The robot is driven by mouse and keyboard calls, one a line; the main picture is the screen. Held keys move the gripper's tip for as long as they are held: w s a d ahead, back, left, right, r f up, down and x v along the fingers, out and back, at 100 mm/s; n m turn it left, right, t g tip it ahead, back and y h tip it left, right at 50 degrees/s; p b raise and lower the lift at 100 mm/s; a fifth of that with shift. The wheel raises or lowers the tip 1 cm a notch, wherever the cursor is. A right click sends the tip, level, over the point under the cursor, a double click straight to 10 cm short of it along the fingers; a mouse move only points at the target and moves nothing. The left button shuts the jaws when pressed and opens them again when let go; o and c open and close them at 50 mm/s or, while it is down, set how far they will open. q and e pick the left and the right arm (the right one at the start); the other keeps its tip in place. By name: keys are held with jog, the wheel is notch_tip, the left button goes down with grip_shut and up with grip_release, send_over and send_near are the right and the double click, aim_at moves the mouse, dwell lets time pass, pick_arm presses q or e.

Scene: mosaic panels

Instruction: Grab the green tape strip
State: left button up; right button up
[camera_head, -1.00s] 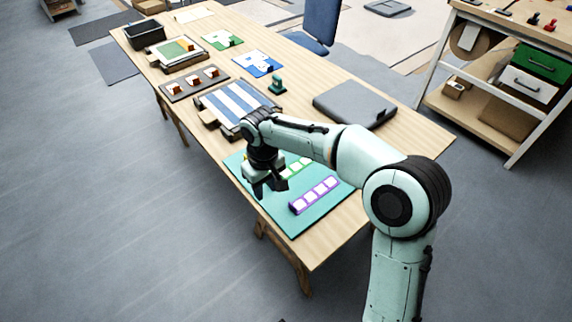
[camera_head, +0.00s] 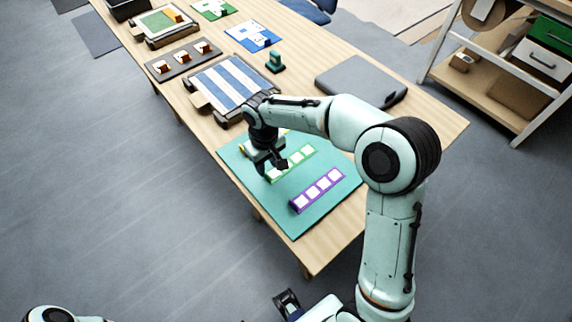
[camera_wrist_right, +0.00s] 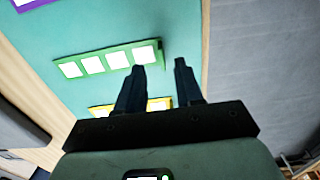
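The green tape strip (camera_head: 301,158) with white squares lies flat on the teal mat (camera_head: 300,222). In the right wrist view the strip (camera_wrist_right: 92,65) is fully visible. My right gripper (camera_head: 276,167) is above the left end of the strip in the head view and partly covers it. In the wrist view its two fingers (camera_wrist_right: 159,66) are apart with nothing between them, and one end of the strip lies just beyond the fingertips. A black part that may be my left gripper (camera_head: 287,301) shows at the bottom of the head view; its finger state is unclear.
A purple strip (camera_head: 317,190) lies on the mat nearer the table's front edge. A yellow strip (camera_wrist_right: 130,106) lies partly behind the fingers. A striped panel (camera_head: 228,84), a grey case (camera_head: 361,80) and a small green object (camera_head: 275,62) stand farther back on the table.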

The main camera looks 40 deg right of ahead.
aim_at(267, 175)
notch_tip(267, 175, down, 6)
jog(key=shift+a+r, duration=0.1)
jog(key=shift+r, duration=0.05)
jog(key=shift+c, duration=0.3)
grip_shut()
